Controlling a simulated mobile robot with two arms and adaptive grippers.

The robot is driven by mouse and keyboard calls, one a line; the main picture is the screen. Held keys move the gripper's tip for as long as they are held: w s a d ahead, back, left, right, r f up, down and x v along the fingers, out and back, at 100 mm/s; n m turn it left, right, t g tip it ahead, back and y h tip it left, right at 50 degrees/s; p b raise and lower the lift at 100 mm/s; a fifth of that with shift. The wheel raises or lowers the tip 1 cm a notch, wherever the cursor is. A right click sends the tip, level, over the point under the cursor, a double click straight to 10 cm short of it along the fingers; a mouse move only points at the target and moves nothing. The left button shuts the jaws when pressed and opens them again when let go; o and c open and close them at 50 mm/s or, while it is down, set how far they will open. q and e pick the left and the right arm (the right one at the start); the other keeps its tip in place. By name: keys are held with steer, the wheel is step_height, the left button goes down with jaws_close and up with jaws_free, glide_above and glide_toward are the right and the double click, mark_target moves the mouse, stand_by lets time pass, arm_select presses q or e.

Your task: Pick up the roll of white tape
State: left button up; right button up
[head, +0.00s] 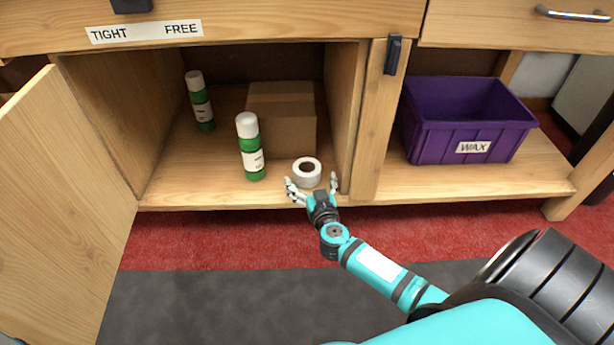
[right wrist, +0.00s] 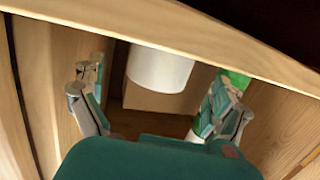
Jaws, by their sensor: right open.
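The roll of white tape (head: 307,179) lies on the floor of the open cupboard, near its front edge, with its dark hole facing up. My right gripper (head: 311,183) is open at the cupboard's front edge, its fingers spread at the near side of the roll. In the right wrist view the white roll (right wrist: 160,69) shows between the two open fingers (right wrist: 157,84), and I see no clear contact. My left gripper is not in view.
A green bottle with a white cap (head: 251,150) stands just left of the roll, and another (head: 199,103) stands farther back. A cardboard box (head: 283,114) is behind the roll. The cupboard's right post (head: 374,130) is close. A purple WAX crate (head: 467,120) stands right.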

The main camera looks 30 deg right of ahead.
mark_target(307, 171)
steer(key=b+x, duration=0.2)
steer(key=x, duration=0.2)
steer(key=shift+w+f, duration=0.1)
steer(key=shift+f, duration=0.1)
steer(key=shift+w+d+r+b, duration=0.1)
steer(key=shift+w+d+b, duration=0.05)
steer(key=shift+w+b, duration=0.2)
steer(key=c, duration=1.2)
steer(key=shift+c, duration=0.2)
